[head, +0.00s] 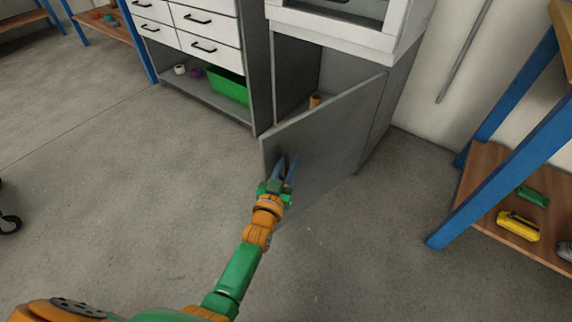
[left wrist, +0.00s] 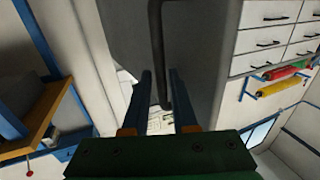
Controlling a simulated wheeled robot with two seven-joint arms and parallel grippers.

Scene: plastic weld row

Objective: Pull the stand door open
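The grey stand door (head: 325,135) stands well open, swung out from the stand (head: 340,20) with its hinge side at the right. My left gripper (head: 287,158) is at the outer face of the door, near its free edge. In the left wrist view the dark bar handle (left wrist: 156,35) runs down between the fingers of the left gripper (left wrist: 160,72). The fingers are apart, with a gap beside the bar, so they do not look clamped on it. The handle is hard to make out in the head view. My right gripper is not in view.
A tan roll (head: 315,100) sits inside the stand. To the left, a drawer cabinet (head: 205,38) has a green bin (head: 228,86) on its bottom shelf. A blue-legged bench (head: 505,140) stands at the right. The floor left of the door is clear.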

